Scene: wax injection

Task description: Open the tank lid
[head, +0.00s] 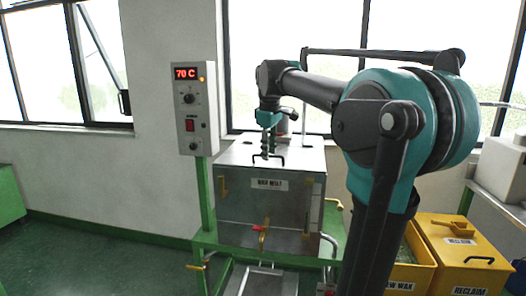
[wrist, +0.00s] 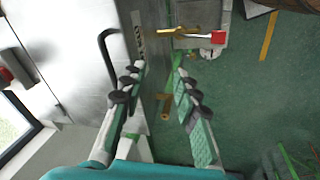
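The metal tank (head: 290,205), labelled wax melt, stands on a green frame, its flat lid (head: 304,153) lying shut on top. A black bar handle (head: 282,160) sits at the lid's front edge. My gripper (head: 268,150) is above the front part of the lid, pointing down, close to the handle. In the wrist view my gripper (wrist: 160,75) is open, with nothing between its fingers. The handle (wrist: 106,55) shows there left of the left finger, outside the gap. From these views I cannot tell whether a finger touches the lid.
A control box (head: 190,110) reading 70 C stands on a green post left of the tank. A red-handled valve (head: 260,229) is on the tank's front. Yellow bins (head: 462,252) stand at right. Windows lie behind the tank.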

